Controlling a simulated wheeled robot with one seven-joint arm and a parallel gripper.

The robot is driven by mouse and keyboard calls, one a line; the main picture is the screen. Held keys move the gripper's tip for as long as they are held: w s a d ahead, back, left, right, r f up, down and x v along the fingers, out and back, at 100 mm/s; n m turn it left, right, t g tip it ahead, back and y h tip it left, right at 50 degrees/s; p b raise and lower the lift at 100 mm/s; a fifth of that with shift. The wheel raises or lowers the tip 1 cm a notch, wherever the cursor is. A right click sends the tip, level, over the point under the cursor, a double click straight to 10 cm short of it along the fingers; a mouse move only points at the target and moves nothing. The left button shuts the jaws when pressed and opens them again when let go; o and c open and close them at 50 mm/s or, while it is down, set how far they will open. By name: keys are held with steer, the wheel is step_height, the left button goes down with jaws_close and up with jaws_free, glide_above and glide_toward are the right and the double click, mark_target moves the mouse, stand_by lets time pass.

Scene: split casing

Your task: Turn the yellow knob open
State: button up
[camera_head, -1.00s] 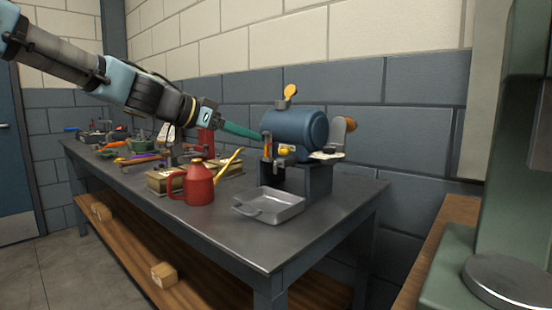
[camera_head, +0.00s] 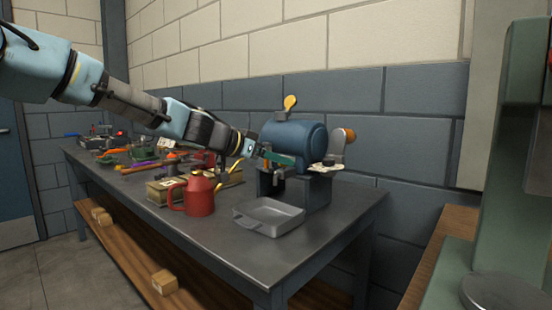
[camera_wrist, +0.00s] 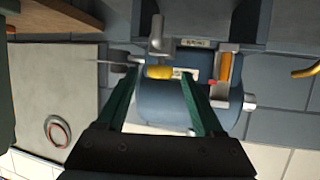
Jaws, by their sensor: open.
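A blue cylindrical casing (camera_head: 298,134) sits on a dark stand on the workbench. In the wrist view the small yellow knob (camera_wrist: 158,72) lies on the casing's face, between the tips of my gripper (camera_wrist: 160,78). The green fingers are open, one on each side of the knob, and I cannot tell whether either touches it. In the head view my gripper (camera_head: 292,160) is in front of the casing and hides this knob.
An orange upright part (camera_wrist: 224,68) is to the right of the fingers in the wrist view. A grey tray (camera_head: 268,216), a red oil can (camera_head: 199,196) and tools stand on the workbench (camera_head: 262,252). The bench's front right is clear.

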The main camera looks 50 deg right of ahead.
steer(key=shift+c, duration=0.2)
jaws_close()
stand_by(0.3)
steer(key=shift+f+b, duration=0.15)
steer(key=shift+b, duration=0.25)
